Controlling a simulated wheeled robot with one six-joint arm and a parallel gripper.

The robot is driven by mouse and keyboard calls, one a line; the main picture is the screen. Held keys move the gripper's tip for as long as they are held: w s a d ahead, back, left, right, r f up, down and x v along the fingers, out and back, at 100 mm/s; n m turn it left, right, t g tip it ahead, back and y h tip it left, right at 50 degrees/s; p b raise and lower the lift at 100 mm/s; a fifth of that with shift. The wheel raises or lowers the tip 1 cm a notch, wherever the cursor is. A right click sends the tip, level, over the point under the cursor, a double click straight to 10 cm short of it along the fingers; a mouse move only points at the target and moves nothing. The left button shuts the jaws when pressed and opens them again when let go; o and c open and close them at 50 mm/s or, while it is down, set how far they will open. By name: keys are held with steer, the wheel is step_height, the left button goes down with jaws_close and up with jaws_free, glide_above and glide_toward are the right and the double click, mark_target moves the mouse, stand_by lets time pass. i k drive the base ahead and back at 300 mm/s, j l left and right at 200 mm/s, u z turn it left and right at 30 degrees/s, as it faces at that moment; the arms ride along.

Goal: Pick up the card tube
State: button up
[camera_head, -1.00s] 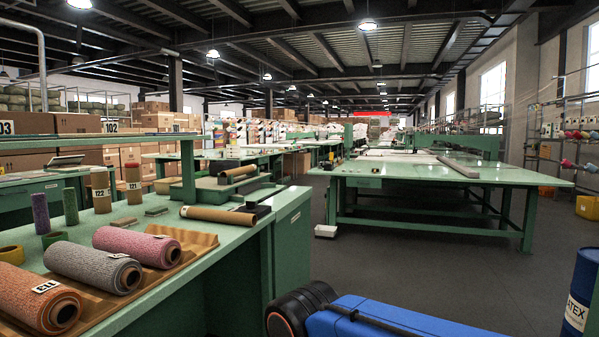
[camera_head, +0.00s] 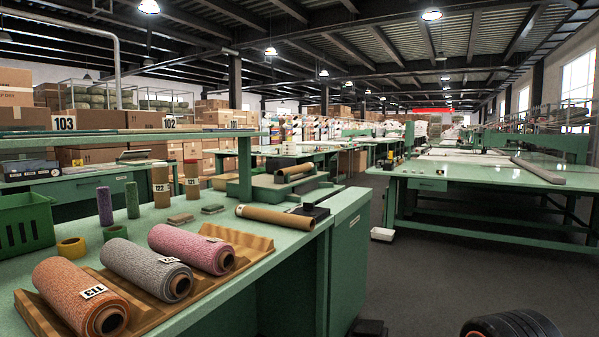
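A plain brown card tube (camera_head: 276,217) lies on its side on the green bench top (camera_head: 200,236), near the bench's right end. Its right end is beside a small dark object (camera_head: 311,211). Another brown tube (camera_head: 294,172) lies on a small raised stand behind it, and two upright brown tubes, labelled 122 (camera_head: 160,183) and 121 (camera_head: 192,180), stand further left. The task's wording does not settle which tube is meant. My gripper is out of view; only a dark rounded part of my arm shows at the bottom right, apart from the bench.
Orange (camera_head: 80,297), grey (camera_head: 146,268) and pink (camera_head: 192,248) yarn rolls lie in a brown ridged tray (camera_head: 172,309) at the bench front. A green crate (camera_head: 25,222) stands at left. A green table (camera_head: 470,184) stands at right, with open dark floor between.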

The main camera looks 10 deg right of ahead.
mark_target(293, 170)
steer(key=i+l+u, duration=0.35)
steer(key=i+l, duration=0.2)
steer(key=l, duration=0.15)
steer(key=i+l+u, duration=0.2)
steer(key=i+l, duration=0.1)
steer(key=l, duration=0.1)
